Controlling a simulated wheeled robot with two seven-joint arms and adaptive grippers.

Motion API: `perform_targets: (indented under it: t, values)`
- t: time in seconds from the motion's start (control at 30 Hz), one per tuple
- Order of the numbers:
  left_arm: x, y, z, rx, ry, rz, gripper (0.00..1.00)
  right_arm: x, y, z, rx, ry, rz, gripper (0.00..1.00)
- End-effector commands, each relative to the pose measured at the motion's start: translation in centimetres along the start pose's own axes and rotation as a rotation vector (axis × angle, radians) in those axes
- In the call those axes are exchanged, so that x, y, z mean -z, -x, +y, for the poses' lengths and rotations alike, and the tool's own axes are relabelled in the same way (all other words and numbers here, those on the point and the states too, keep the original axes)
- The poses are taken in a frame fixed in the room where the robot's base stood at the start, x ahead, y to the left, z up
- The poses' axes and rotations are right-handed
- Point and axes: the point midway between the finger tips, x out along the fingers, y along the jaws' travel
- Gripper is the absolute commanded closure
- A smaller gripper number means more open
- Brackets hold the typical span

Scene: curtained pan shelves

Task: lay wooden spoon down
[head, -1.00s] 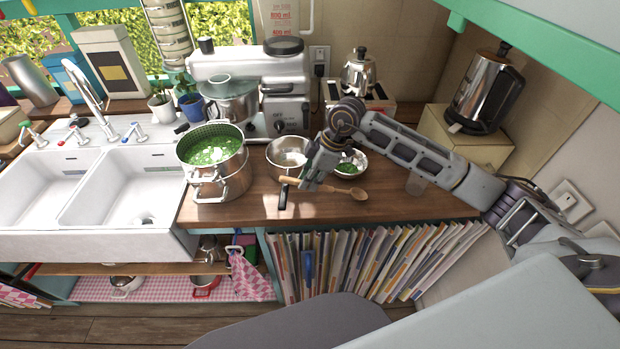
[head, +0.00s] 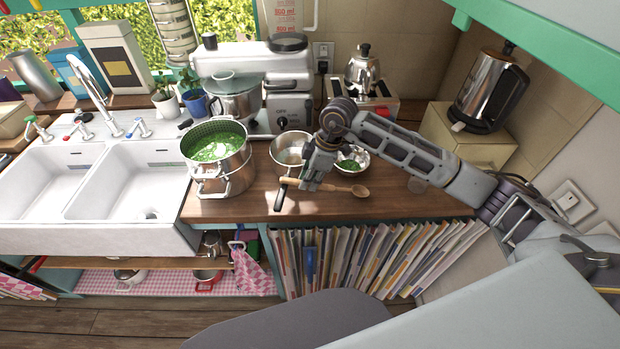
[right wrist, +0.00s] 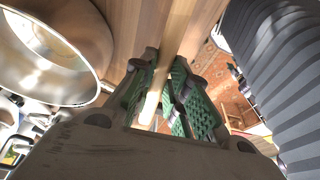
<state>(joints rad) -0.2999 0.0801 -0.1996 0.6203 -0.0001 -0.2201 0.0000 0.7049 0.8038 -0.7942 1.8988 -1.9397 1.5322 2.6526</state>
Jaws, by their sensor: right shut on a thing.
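A wooden spoon (head: 359,191) lies roughly level over the front of the wooden counter (head: 240,208), its bowl to the right and its handle to the left. My right gripper (head: 312,185) is shut on the spoon's handle, just above the counter. In the right wrist view the pale handle (right wrist: 152,102) sits between the green finger pads of the gripper (right wrist: 168,85). I cannot tell whether the spoon touches the counter. My left gripper is in none of the views.
A steel pan (head: 287,148) stands just behind the gripper, and it shows in the right wrist view (right wrist: 88,32). A bowl of greens (head: 352,160) is behind the spoon. A large pot (head: 222,182) with green contents stands left. A dark handle (head: 280,198) lies by the spoon's left end.

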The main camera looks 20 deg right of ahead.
Motion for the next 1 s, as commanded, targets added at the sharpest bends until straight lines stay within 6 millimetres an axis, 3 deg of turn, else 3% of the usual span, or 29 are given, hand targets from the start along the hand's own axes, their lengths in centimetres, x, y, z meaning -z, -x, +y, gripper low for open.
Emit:
perform_targets:
  t: [1.0]
  values:
    - [0.0,0.3,0.0,0.0,-0.001,0.0,0.6,0.1,-1.6,0.0,0.001,-0.002,-0.087,1.0]
